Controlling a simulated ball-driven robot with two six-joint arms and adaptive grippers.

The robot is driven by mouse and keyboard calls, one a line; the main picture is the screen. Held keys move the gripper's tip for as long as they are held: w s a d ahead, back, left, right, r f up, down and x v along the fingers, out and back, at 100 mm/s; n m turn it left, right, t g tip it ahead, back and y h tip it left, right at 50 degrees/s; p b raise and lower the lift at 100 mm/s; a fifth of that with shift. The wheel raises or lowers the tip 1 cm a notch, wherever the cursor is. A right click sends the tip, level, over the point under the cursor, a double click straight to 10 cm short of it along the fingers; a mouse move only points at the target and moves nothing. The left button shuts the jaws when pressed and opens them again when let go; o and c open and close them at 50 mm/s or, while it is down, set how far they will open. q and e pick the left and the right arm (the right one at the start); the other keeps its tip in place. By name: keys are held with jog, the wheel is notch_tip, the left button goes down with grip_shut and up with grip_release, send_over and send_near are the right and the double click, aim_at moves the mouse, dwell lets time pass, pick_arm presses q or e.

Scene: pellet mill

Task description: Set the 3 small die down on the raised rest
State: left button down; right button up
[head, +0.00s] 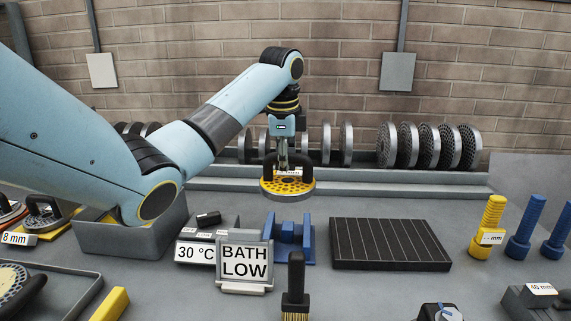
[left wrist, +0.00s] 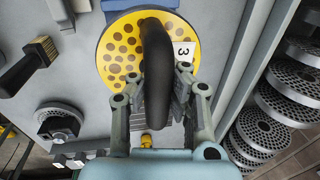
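The 3 die is a round yellow, perforated disc (head: 288,188) with a black arched handle and a white label. In the left wrist view the yellow disc (left wrist: 119,52) shows a "3" on its label. My left gripper (head: 283,160) has its fingers on both sides of the black handle (left wrist: 157,75) and holds the die, apparently level, in front of the back ledge. The blue stand (head: 289,238) with raised blocks, perhaps the raised rest, is on the table nearer me, partly hidden by the sign. My right gripper is out of view.
A BATH LOW sign (head: 244,262) and a brush (head: 295,285) stand in front of the blue stand. A dark slatted mat (head: 388,244) lies to its right. Grey dies (head: 428,146) stand upright along the back ledge (head: 400,187). Yellow and blue posts (head: 488,225) stand at right.

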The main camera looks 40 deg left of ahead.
aim_at(285, 180)
pick_arm(q)
jog(key=shift+w+f+b, duration=0.1)
jog(key=shift+f+b, duration=0.5)
jog(key=shift+f, duration=2.8)
jog(key=shift+f+p, duration=0.3)
jog(key=shift+f, duration=0.3)
jog(key=shift+f, duration=0.55)
jog(key=shift+f, duration=0.2)
jog(key=shift+f, duration=0.45)
jog(key=shift+f+p, duration=0.1)
jog(key=shift+p, duration=0.2)
